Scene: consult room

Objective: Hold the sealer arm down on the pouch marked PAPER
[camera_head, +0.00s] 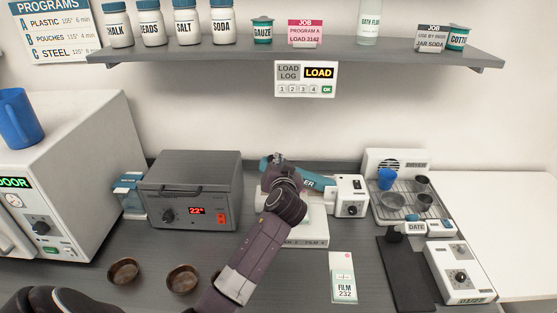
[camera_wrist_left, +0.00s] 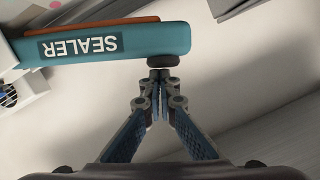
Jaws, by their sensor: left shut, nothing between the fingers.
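The sealer has a teal arm lettered SEALER (camera_head: 316,181), a white base (camera_head: 305,232) and a control box (camera_head: 350,196) with a dial. In the left wrist view the sealer arm (camera_wrist_left: 110,45) has an orange strip and a dark knob (camera_wrist_left: 163,61) at its end. My left gripper (camera_wrist_left: 160,76) is shut and empty, its tips right at that knob; I cannot tell if they touch. In the head view my left gripper (camera_head: 275,160) is at the arm's left end, and my wrist hides much of the sealer. I see no pouch marked PAPER. My right gripper is out of view.
A FILM 232 packet (camera_head: 343,277) lies in front of the sealer. A grey heater box (camera_head: 195,187) stands left, with two brown bowls (camera_head: 182,279) before it. A dryer rack (camera_head: 408,204) and a dark mat (camera_head: 400,270) are right. A shelf (camera_head: 290,52) hangs above.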

